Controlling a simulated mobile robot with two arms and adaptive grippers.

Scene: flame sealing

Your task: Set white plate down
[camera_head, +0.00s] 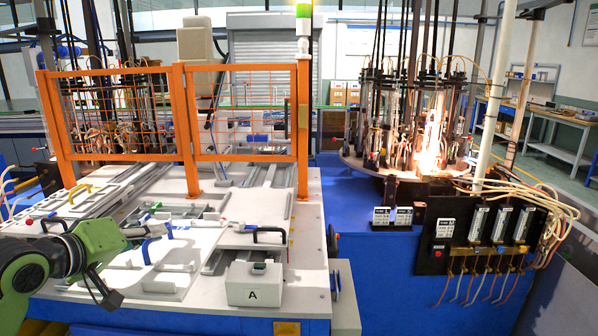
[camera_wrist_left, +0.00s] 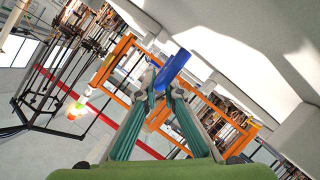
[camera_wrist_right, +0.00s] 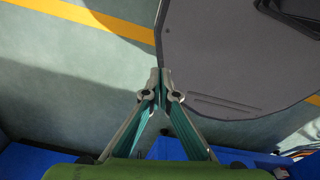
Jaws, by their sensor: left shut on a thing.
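My left gripper (camera_head: 158,231) reaches in from the left over the white work table. In the left wrist view, its fingers (camera_wrist_left: 160,85) are shut on a blue handle (camera_wrist_left: 174,67). The white plate (camera_head: 180,250) shows around the gripper in the head view, with a curved blue handle (camera_head: 147,251) on it. I cannot tell whether the plate touches the table or is slightly raised. A broad white surface (camera_wrist_left: 235,35) fills the upper right of the left wrist view. My right gripper (camera_wrist_right: 161,76) has its fingertips together, with nothing visible between them, above the floor.
An orange mesh guard (camera_head: 180,115) stands across the table behind the plate. A white box marked A (camera_head: 254,285) is at the front. A lit flame machine (camera_head: 425,150) stands at right.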

